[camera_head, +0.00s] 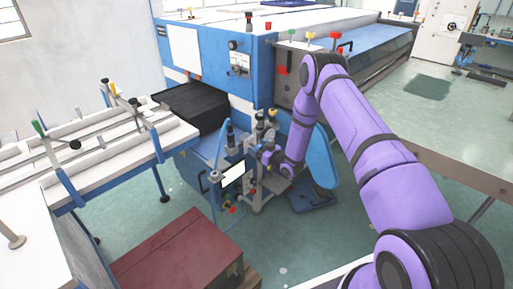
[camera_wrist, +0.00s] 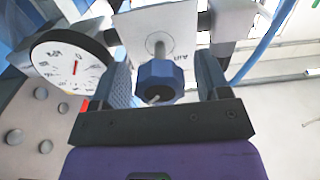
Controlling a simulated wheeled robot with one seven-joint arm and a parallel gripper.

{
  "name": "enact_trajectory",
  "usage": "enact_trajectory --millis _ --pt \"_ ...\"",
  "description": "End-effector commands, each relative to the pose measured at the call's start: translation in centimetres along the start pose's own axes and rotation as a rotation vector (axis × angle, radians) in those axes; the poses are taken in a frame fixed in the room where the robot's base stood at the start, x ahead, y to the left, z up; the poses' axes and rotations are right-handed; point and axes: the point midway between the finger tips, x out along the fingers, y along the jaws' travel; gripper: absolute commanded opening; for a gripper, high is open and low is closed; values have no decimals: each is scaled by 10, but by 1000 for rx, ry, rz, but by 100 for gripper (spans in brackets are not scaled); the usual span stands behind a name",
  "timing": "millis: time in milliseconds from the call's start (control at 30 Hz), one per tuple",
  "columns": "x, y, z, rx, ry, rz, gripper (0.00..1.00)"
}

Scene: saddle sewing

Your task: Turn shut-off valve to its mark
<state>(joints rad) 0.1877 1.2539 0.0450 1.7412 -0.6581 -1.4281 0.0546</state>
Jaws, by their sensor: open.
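The shut-off valve shows in the wrist view as a dark blue faceted knob (camera_wrist: 160,80) on a metal stem, in front of a white plate (camera_wrist: 185,35) with dark lettering. A small pale line shows on the knob's near side; I cannot tell whether it is the mark. My gripper (camera_wrist: 165,72) is open, with one finger on each side of the knob. A gap shows at the right finger; at the left finger I cannot tell whether it touches. In the head view my gripper (camera_head: 265,155) is at the valve assembly on the blue machine, and the knob is hidden there.
A round white gauge (camera_wrist: 70,62) with a red needle sits just left of the knob. A blue hose (camera_wrist: 268,40) runs at the right. In the head view, a dark red box (camera_head: 180,250) stands on the floor in front, and a white-topped rail table (camera_head: 90,150) is at the left.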

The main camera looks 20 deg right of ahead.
Motion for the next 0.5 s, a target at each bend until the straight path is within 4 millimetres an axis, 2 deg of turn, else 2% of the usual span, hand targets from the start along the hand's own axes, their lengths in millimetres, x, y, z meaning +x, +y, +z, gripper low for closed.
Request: enact_trajectory --millis 133,433,467,500 --pt "10 0 0 1 1 0 69" --pt "11 0 0 1 0 0 69" --pt "11 0 0 1 1 0 65" --pt "11 0 0 1 1 0 55"
